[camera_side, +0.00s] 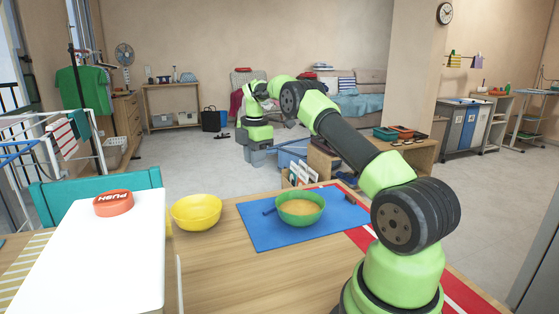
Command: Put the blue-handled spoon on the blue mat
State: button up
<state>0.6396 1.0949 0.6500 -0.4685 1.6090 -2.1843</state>
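A blue mat (262,235) lies on the wooden table, left of my arm's base. A green bowl (302,218) with tan contents stands on the mat. A thin blue handle (269,211), seemingly the spoon's, shows at the bowl's left side; I cannot tell whether it leans in the bowl or lies beside it, and no spoon head shows. My arm reaches up and away over the mat. My gripper (259,157) appears small at the far end, pointing down, above and behind the bowl in the picture. Its fingers are not clear, and I see no object held in it.
A yellow bowl (196,212) stands left of the mat. A small brown item (350,198) lies at the mat's right edge. Bare table (235,275) lies in front of the mat.

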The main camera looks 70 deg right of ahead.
jog(key=s+a+r+m+t, duration=0.35)
jog(key=a+r+m, duration=0.35)
jog(key=a+r, duration=0.95)
jog(key=s+a+f+m+t+y, duration=0.1)
jog(key=s+a+m, duration=0.3)
jog(key=s, duration=0.5)
jog(key=s+a+f+m+t+y, duration=0.1)
jog(key=s+a+m+t, duration=0.1)
jog(key=s+a+m, duration=0.3)
jog(key=shift+s+a+f, duration=0.15)
jog(key=shift+s+a, duration=1.85)
jog(key=shift+s, duration=0.3)
